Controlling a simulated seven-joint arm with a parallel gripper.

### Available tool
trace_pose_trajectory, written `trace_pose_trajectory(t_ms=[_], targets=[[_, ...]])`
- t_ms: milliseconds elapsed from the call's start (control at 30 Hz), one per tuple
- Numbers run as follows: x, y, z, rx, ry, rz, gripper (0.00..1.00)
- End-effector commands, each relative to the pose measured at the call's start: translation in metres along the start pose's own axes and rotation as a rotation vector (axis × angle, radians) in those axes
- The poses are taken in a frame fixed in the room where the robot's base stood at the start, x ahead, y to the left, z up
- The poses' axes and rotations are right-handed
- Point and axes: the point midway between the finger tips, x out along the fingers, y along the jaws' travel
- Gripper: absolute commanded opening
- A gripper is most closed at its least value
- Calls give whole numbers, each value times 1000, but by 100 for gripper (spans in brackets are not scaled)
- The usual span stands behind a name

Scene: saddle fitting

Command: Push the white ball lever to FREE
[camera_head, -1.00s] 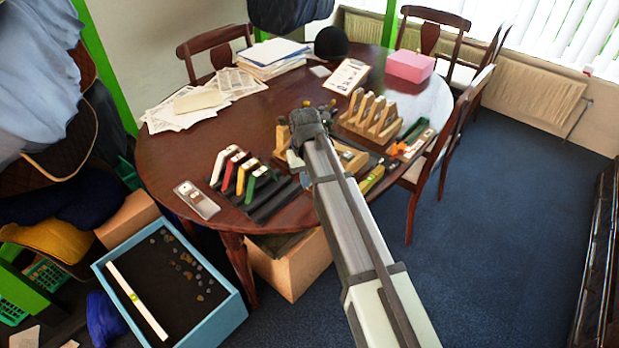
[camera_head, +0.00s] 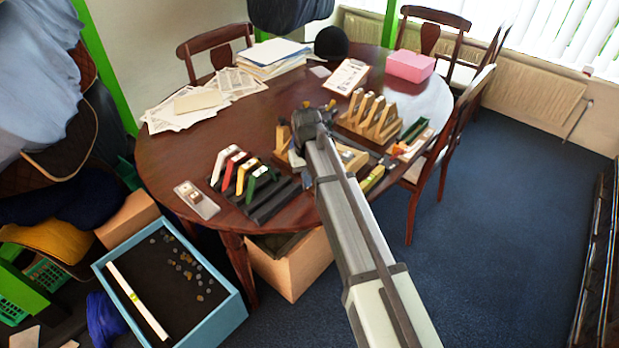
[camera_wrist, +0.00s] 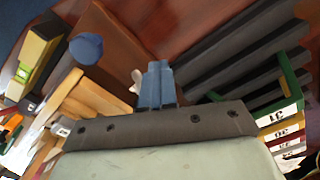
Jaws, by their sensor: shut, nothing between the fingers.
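My gripper (camera_wrist: 158,85) is shut, its blue-grey fingers together and empty, low over the table. A small whitish rounded piece (camera_wrist: 137,78), probably the white ball of the lever, shows just left of the fingers in the wrist view, partly hidden behind them. I cannot tell whether they touch. A blue ball knob (camera_wrist: 86,48) stands further left. No FREE marking can be read. In the head view my wrist covers the spot where the lever would be, and the fingertips are hidden.
The brown table (camera_head: 245,125) holds a dark rack with coloured angled pieces (camera_head: 240,172) left of my wrist. A wooden slotted stand (camera_head: 370,115) is to the right. Papers (camera_head: 200,102) and a pink box (camera_head: 411,65) lie further back. The table's middle left is clear.

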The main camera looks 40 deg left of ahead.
Motion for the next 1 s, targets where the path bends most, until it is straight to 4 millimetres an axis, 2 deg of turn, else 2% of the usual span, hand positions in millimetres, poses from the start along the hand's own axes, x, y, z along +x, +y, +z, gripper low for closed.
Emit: trace_pose_trajectory(t_ms=[1000], targets=[[3,24,-11,3,-5,4,0]])
